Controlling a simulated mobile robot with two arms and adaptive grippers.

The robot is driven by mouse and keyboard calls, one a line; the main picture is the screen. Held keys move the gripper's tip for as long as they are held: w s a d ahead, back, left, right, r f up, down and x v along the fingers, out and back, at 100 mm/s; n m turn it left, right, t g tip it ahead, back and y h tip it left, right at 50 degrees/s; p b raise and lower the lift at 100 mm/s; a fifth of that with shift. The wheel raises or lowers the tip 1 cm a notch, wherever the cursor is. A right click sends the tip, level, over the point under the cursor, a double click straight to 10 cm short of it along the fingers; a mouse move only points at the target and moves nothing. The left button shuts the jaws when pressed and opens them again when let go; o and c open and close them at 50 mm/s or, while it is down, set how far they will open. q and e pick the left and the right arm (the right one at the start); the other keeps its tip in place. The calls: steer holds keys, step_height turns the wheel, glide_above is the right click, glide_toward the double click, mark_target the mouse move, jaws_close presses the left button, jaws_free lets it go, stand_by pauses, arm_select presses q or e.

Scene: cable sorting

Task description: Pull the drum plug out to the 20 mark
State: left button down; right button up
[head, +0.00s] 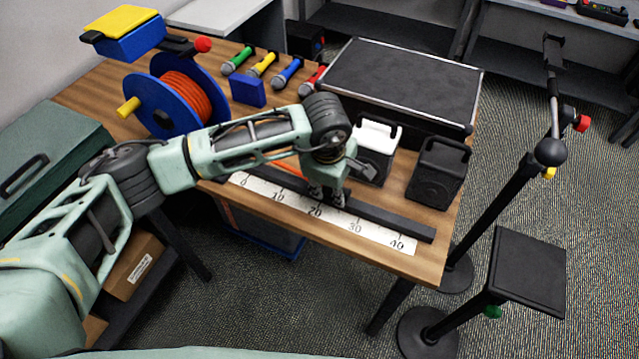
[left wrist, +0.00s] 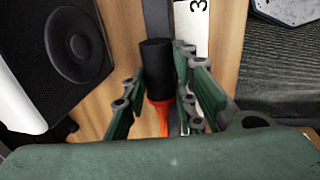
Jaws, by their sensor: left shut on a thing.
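The blue cable drum (head: 160,105), wound with orange cable (head: 187,97), stands at the back left of the table. The white scale strip (head: 285,204), marked 0 to 40, runs along the front edge beside a dark rail (head: 390,219). My left gripper (head: 326,199) is low over the strip, around the 20 mark. In the left wrist view the black plug (left wrist: 157,62) with its red-orange collar lies between the fingers, which are shut on it. Orange cable (left wrist: 162,118) trails from it. In the head view the gripper mostly hides the plug. My right gripper is not in view.
A black stand (head: 530,270) is at the right.

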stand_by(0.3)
arm_select(q)
steer(key=c, duration=1.4)
jaws_free()
step_height(320, 180, up, 12)
steer(key=s, duration=0.2)
steer(key=shift+a, duration=0.35)
steer(key=shift+s+f, duration=0.1)
